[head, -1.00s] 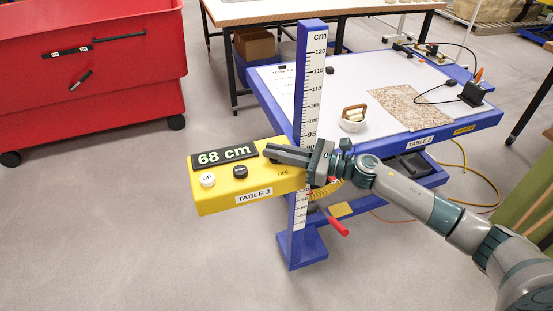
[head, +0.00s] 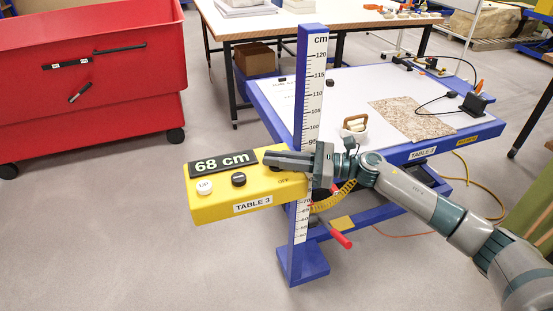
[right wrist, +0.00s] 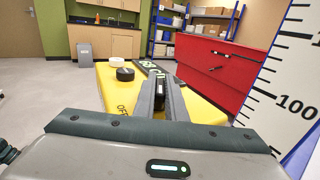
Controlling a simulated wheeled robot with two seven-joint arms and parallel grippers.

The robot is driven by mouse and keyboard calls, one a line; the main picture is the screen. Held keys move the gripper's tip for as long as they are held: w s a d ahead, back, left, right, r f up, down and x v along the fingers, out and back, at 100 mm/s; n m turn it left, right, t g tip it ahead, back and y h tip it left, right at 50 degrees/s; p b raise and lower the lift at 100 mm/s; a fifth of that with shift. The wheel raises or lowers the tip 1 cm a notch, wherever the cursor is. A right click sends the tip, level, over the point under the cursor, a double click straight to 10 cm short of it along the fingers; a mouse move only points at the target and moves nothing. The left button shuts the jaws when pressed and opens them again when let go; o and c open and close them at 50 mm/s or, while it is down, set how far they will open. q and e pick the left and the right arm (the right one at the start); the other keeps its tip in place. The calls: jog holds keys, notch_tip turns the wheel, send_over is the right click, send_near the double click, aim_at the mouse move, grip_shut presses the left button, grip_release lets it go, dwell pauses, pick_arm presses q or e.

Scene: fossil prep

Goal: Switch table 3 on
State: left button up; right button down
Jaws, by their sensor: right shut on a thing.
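The yellow control box labelled TABLE 3 (head: 225,208) is mounted at the blue post, with a display reading 68 cm (head: 222,163). It carries a white UP button (head: 204,187) and a black button (head: 238,179). An OFF mark shows beside my right gripper (head: 268,158). The gripper reaches over the box's right part from the right, its fingers closed on a small dark part, apparently the switch. The fingers mostly hide that part, so its setting cannot be told. In the right wrist view the fingers (right wrist: 160,80) point along the box top (right wrist: 112,95). My left gripper is out of view.
The blue post with a cm scale (head: 313,90) stands close beside my gripper. A red cart (head: 95,110) stands at left. Floor is clear in front.

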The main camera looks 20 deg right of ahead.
jog(key=c, duration=1.8)
grip_release()
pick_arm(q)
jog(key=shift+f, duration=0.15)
pick_arm(e)
jog(key=shift+d, duration=0.1)
